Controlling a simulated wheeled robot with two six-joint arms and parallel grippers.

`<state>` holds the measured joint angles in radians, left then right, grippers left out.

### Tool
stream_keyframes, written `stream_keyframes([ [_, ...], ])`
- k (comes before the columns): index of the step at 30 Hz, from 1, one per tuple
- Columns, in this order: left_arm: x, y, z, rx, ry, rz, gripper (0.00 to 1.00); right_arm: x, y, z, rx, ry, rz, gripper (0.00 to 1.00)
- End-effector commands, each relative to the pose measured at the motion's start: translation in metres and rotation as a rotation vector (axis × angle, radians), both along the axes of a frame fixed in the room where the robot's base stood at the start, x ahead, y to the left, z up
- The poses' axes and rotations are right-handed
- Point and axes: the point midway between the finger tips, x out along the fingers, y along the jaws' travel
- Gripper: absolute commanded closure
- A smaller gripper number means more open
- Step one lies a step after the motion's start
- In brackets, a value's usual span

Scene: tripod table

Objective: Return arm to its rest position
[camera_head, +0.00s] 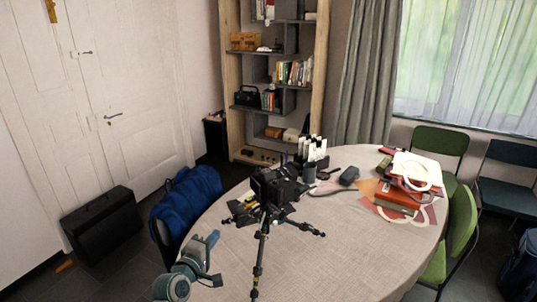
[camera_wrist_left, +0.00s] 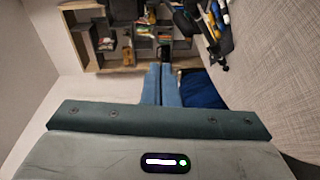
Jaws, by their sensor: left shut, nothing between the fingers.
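My left arm comes in at the bottom left of the head view, and its gripper (camera_head: 212,240) is in the air at the table's left edge, left of the tripod. In the left wrist view the two blue-grey fingers (camera_wrist_left: 161,85) lie together, shut with nothing between them. A black camera (camera_head: 274,187) sits on a tripod (camera_head: 262,245) on the round table (camera_head: 330,250). The left gripper is apart from the tripod and camera. My right gripper does not show in either view.
A blue bag (camera_head: 187,200) hangs on a chair left of the table, close to my left gripper. A black case (camera_head: 100,222) stands by the door. Red boxes (camera_head: 397,200) and papers lie at the table's right. The table's front is clear.

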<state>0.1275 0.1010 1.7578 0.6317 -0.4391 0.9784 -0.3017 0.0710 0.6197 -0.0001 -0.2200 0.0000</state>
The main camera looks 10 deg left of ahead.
Motion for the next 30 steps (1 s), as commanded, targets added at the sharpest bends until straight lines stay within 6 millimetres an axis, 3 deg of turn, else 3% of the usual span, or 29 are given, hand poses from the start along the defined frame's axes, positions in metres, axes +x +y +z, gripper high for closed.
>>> stream_keyframes([
  [5,-0.079,-0.012,-0.055,0.367,0.165,-0.119,1.00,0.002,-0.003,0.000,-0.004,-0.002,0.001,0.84],
  [9,-0.172,-0.010,-0.097,0.751,0.340,-0.279,1.00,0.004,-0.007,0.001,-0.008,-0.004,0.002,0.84],
  [12,-0.227,-0.002,-0.112,0.948,0.444,-0.384,1.00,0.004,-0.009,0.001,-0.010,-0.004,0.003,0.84],
  [18,-0.302,0.013,-0.121,1.183,0.589,-0.545,1.00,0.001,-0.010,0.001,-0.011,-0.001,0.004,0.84],
  [30,-0.411,0.039,-0.110,1.434,0.799,-0.800,1.00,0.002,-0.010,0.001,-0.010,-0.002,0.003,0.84],
])
